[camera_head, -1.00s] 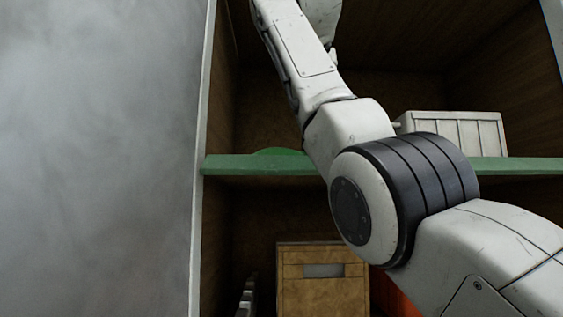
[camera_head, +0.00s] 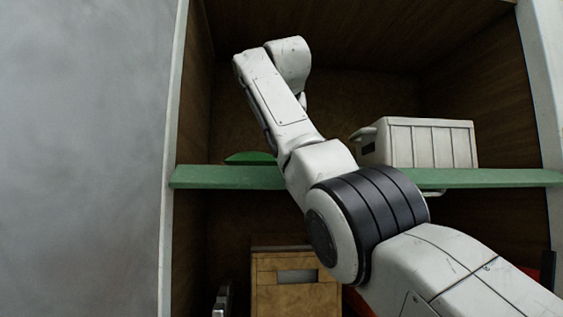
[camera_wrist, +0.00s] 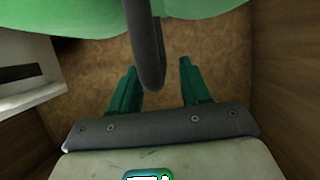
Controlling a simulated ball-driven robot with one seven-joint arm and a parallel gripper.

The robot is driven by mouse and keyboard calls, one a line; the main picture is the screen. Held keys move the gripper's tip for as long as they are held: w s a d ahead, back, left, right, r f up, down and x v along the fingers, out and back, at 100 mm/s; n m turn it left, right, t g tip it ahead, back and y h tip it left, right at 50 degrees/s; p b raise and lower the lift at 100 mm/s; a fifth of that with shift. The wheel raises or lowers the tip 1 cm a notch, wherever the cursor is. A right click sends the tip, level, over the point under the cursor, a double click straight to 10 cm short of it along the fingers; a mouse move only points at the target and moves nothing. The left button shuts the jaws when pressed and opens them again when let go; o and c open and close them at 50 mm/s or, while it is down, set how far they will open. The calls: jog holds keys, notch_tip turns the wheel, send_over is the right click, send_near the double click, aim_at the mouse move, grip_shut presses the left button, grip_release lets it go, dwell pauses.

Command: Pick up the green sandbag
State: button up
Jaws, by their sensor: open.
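The green sandbag (camera_head: 250,158) lies on the upper shelf in the head view, with only a low rounded part showing left of my arm. In the wrist view the sandbag (camera_wrist: 205,8) fills the top edge, and its dark loop handle (camera_wrist: 147,45) hangs toward my gripper (camera_wrist: 158,66). My gripper is open, with its two teal fingers apart and the handle's end between them in the picture. I cannot tell whether the handle touches a finger. In the head view my gripper is hidden behind my arm.
A white ribbed crate (camera_head: 430,143) stands on the green-edged shelf (camera_head: 228,177), right of my arm. A tan box (camera_head: 294,290) stands in the lower compartment. Wooden side walls (camera_head: 493,100) close in the compartment. Something orange-red shows at the lower right.

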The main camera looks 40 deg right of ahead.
jog(key=shift+f, duration=0.1)
jog(key=shift+c, duration=0.2)
grip_shut()
dwell(1.1)
